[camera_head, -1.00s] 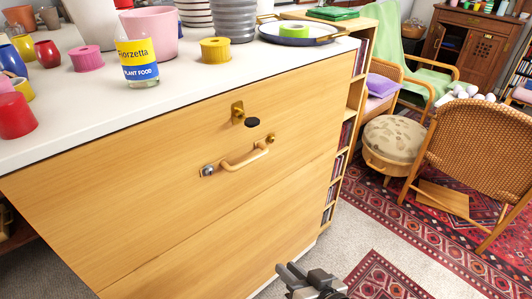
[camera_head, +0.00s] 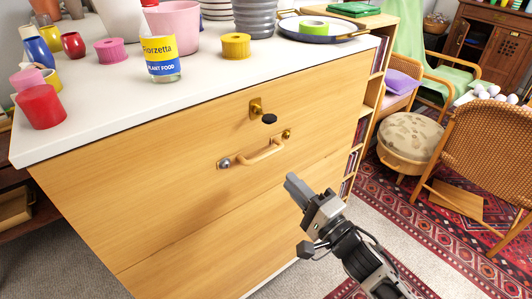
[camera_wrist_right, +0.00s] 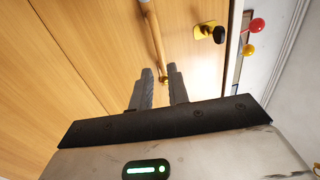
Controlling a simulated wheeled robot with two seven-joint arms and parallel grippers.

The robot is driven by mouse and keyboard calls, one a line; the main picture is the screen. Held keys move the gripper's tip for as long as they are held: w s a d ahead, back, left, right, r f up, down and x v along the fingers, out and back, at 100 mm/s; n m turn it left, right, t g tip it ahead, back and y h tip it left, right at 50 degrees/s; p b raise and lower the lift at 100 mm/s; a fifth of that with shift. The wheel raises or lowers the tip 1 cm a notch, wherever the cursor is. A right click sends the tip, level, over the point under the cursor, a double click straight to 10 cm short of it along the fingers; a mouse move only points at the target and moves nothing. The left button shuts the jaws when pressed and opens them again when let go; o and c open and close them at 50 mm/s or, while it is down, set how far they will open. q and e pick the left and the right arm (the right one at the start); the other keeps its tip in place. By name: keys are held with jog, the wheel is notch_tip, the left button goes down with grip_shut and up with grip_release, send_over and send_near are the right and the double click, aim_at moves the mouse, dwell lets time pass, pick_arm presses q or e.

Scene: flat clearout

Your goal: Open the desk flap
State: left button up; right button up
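The desk flap (camera_head: 140,195) is the upper light-wood front panel of a white-topped desk, and it stands upright and closed. A bar handle (camera_head: 262,154) is fixed across it, with a brass lock plate (camera_head: 256,107) and a black knob (camera_head: 269,118) above. My right gripper (camera_head: 292,184) is below and right of the handle, apart from it. In the right wrist view, its two fingers (camera_wrist_right: 162,78) are open with an empty gap, pointing towards the flap; the handle (camera_wrist_right: 153,35) and black knob (camera_wrist_right: 219,34) show beyond them. My left gripper is not in view.
The desktop holds a plant food jar (camera_head: 162,58), a pink pot (camera_head: 174,27), cups and a pan (camera_head: 318,28). A bookshelf (camera_head: 368,105) adjoins the desk's right side. A footstool (camera_head: 409,140) and wicker chair (camera_head: 490,150) stand further right. Floor before the desk looks clear.

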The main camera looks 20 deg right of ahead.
aim_at(266, 153)
jog(key=x, duration=1)
jog(key=shift+w, duration=0.25)
grip_shut()
